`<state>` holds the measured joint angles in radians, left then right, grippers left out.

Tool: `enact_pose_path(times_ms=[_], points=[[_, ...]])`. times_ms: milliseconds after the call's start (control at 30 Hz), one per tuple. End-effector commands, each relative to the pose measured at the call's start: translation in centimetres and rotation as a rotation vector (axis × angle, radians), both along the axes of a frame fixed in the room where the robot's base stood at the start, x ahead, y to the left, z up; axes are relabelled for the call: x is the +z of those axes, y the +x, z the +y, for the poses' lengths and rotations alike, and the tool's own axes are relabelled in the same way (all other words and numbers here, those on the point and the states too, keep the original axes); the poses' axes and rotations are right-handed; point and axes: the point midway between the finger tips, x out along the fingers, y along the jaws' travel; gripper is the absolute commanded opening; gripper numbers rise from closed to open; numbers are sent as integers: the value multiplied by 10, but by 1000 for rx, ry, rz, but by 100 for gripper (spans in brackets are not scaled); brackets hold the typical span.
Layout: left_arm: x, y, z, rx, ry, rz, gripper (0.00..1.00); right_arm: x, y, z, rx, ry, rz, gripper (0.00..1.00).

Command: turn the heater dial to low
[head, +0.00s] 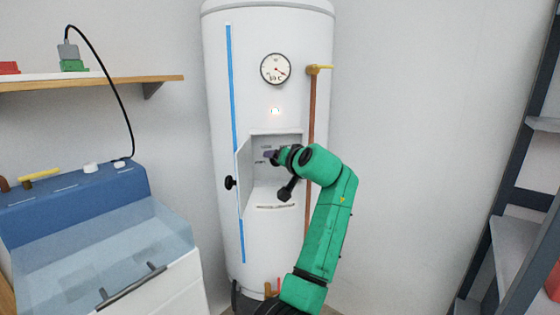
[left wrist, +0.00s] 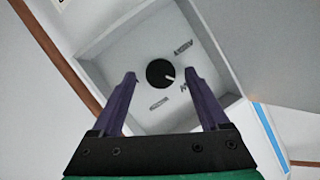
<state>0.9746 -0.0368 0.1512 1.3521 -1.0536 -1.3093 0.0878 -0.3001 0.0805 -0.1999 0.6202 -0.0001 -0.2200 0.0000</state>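The heater (head: 225,100) is a tall white cylinder with an open recess in its front. The black round dial (left wrist: 157,70) sits on the recess's back wall in the left wrist view. Its white pointer aims right and slightly down, towards the middle of three small labels (left wrist: 184,88), too blurred to read. My left gripper (head: 268,155) is at the recess and hides the dial in the head view. Its purple fingers are open, one on each side of the dial in the left wrist view, with gaps; their depth to it is unclear. My right gripper is not visible.
The recess's door (head: 243,180) with a black knob stands open on the left. A copper pipe (head: 311,110) with a yellow handle runs down the right. A gauge (head: 275,69) is above. A blue-topped unit (head: 70,205) stands left, a dark shelf (head: 510,180) right.

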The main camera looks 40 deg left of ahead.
Motion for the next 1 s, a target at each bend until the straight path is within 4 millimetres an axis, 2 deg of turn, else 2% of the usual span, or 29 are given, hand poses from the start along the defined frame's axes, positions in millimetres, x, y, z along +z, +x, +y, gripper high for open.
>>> enact_pose_path(times_ms=[233,367,467,700,800,1000], points=[[0,0,0,0,1,-1,77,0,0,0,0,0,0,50],[3,-5,-10,-2,3,-2,77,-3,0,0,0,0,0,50],[8,-15,-29,-4,0,-4,77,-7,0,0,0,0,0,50],[30,-49,-89,-5,-1,-4,77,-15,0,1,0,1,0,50],[37,-60,-107,-3,-1,-2,77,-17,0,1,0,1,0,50],[43,-69,-122,0,0,0,77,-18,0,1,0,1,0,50]])
